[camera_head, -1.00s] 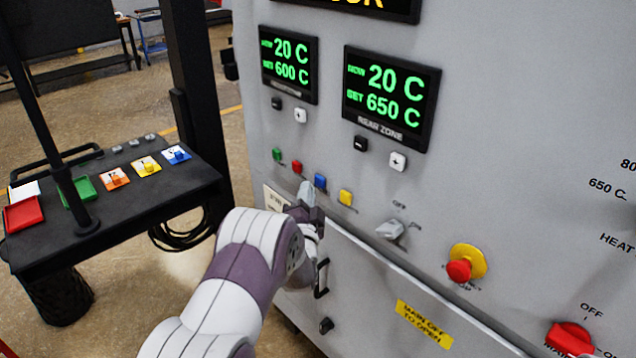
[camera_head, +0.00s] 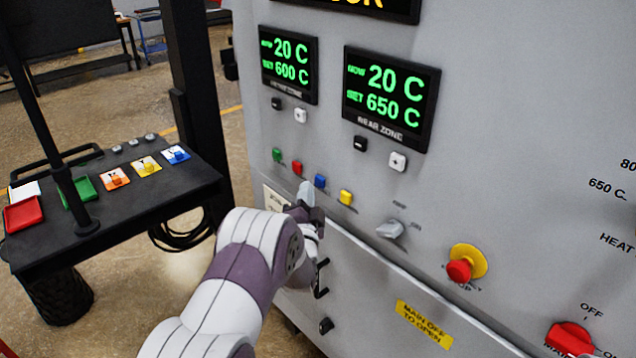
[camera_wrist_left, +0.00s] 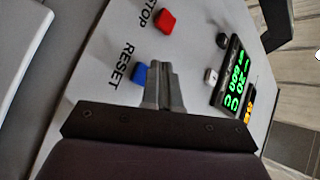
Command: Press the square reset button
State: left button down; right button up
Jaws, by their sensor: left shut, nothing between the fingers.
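The blue square reset button (camera_head: 320,181) is on the grey furnace panel, between a red button (camera_head: 297,167) and a yellow one (camera_head: 346,198). In the left wrist view the blue button (camera_wrist_left: 139,73) sits beside the printed word RESET, partly behind my fingers. My left gripper (camera_head: 306,190) is shut and empty, with its fingertips close to the panel just left of and below the blue button. In the left wrist view the shut fingertips (camera_wrist_left: 160,68) are right beside the blue button; I cannot tell whether they touch it.
A green button (camera_head: 277,154), a grey rotary switch (camera_head: 391,229) and a red emergency stop (camera_head: 460,270) are on the same panel. Two temperature displays (camera_head: 391,96) are above. A black side table (camera_head: 120,205) with coloured items stands at left.

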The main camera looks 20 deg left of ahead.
pick_arm(q)
jog(key=shift+w+d+b, duration=0.15)
jog(key=shift+w+b, duration=0.2)
jog(key=shift+w, duration=0.1)
jog(key=shift+w+d+b, duration=0.15)
jog(key=shift+w+b, duration=0.2)
jog(key=shift+w, duration=0.05)
dwell(0.7)
dwell(0.4)
jog(key=shift+s+a, duration=0.3)
jog(key=shift+s, duration=0.55)
jog(key=shift+s+a+p, duration=0.15)
jog(key=shift+s+a, duration=0.15)
jog(key=shift+s, duration=0.45)
jog(key=shift+s+a+p, duration=0.2)
jog(key=shift+s+a, duration=0.15)
jog(key=shift+s, duration=0.45)
jog(key=shift+s+a+p, duration=0.15)
jog(key=shift+s+a, duration=0.15)
jog(key=shift+s, duration=0.45)
